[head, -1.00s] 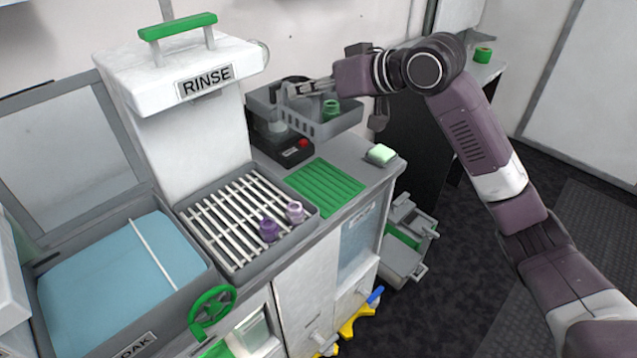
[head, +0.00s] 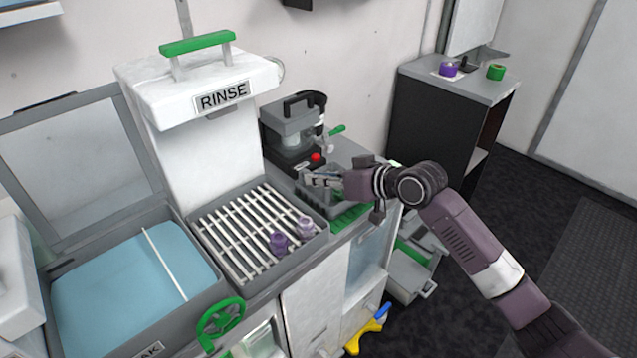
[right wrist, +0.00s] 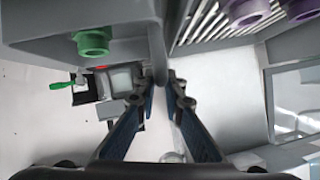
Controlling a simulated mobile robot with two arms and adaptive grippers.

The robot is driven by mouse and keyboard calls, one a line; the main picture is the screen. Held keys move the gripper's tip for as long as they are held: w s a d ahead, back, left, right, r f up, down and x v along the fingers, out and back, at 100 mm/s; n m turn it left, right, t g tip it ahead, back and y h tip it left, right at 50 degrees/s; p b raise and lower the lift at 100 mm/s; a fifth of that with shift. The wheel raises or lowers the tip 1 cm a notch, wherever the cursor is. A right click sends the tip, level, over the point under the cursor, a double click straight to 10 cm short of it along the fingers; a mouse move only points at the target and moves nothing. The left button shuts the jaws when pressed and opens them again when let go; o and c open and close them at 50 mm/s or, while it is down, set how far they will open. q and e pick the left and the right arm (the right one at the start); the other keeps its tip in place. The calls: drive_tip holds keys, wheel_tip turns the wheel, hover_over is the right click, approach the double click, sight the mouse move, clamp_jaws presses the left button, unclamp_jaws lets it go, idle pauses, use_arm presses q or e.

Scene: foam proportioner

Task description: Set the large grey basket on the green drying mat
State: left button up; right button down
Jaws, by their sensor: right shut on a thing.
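The large grey basket (head: 316,194) is at the right part of the counter in the head view, over the green drying mat (head: 352,216). Part of the mat's green shows past the basket's near side. I cannot tell whether the basket touches the mat. My right gripper (head: 318,180) is shut on the basket's rim, and my wrist partly hides the basket. In the right wrist view the basket (right wrist: 35,25) fills the upper left, with a green fitting (right wrist: 92,42) at it, and the fingers (right wrist: 162,95) meet at its edge. My left gripper is not in view.
The rinse station's slatted rack (head: 255,235) with two purple fittings (head: 279,242) is left of the basket. A grey machine with a black handle (head: 290,125) and red button stands behind it. A dark side table (head: 445,120) is farther right.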

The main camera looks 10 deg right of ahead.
drive_tip(key=shift+f, duration=0.8)
drive_tip(key=c, duration=2)
unclamp_jaws()
drive_tip(key=b+v, duration=0.1)
drive_tip(key=v, duration=1.1)
